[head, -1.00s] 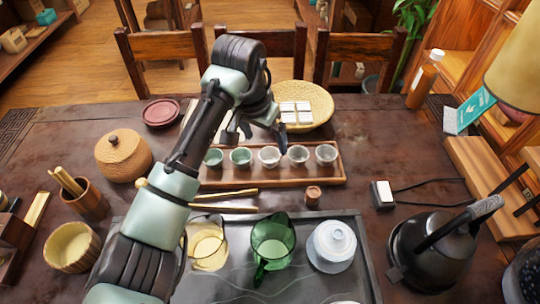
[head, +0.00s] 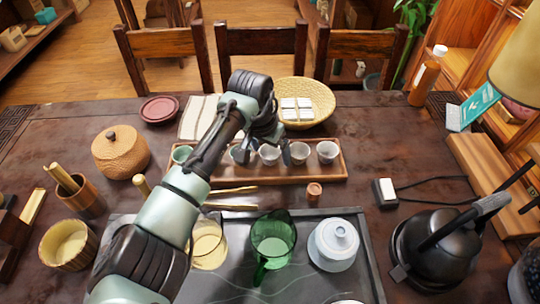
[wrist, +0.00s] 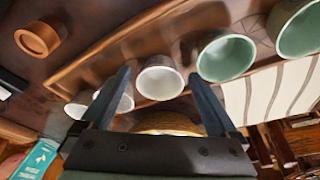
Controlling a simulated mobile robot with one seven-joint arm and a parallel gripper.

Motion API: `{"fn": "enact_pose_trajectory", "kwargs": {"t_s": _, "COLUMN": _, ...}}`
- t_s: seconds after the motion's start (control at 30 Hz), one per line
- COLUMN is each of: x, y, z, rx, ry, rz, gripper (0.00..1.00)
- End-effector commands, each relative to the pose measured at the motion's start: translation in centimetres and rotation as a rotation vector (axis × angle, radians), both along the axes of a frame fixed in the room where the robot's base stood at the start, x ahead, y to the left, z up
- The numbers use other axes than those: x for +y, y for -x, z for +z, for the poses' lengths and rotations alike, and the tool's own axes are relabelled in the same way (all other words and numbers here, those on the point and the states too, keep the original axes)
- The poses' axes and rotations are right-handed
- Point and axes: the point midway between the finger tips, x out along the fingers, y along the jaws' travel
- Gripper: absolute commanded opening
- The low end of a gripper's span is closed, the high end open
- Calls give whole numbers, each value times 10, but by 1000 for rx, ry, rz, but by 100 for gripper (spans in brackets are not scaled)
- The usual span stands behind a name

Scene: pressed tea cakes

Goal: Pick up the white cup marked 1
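A wooden tray (head: 225,181) holds a row of cups, green on the left and white on the right. The nearest white cup (head: 269,156) is the middle one; it also shows in the wrist view (wrist: 159,82). Two more white cups (head: 299,152) (head: 327,152) stand to its right. Green cups (wrist: 227,57) (wrist: 299,30) stand on its other side. I cannot read a number on any cup. My gripper (head: 264,152) is open above the tray; in the wrist view its fingers (wrist: 159,76) appear either side of the middle white cup, with nothing visibly held. The left finger partly hides the other white cups.
A woven basket (head: 325,101) with white packets is behind the tray. In front are a small wooden cup (head: 314,191), a green glass pitcher (head: 272,240) and a lidded white bowl (head: 333,244). A black kettle (head: 425,255) stands at the right. Neighbouring cups are close together.

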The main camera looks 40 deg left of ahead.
Motion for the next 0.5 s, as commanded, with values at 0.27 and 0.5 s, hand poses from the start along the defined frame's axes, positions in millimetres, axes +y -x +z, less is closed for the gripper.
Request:
{"fn": "enact_pose_trajectory", "kwargs": {"t_s": 0.27, "x": 0, "y": 0, "z": 0, "rx": 0, "ry": 0, "rz": 0, "gripper": 44}}
{"fn": "enact_pose_trajectory", "kwargs": {"t_s": 0.5, "x": 0, "y": 0, "z": 0, "rx": 0, "ry": 0, "rz": 0, "gripper": 9}}
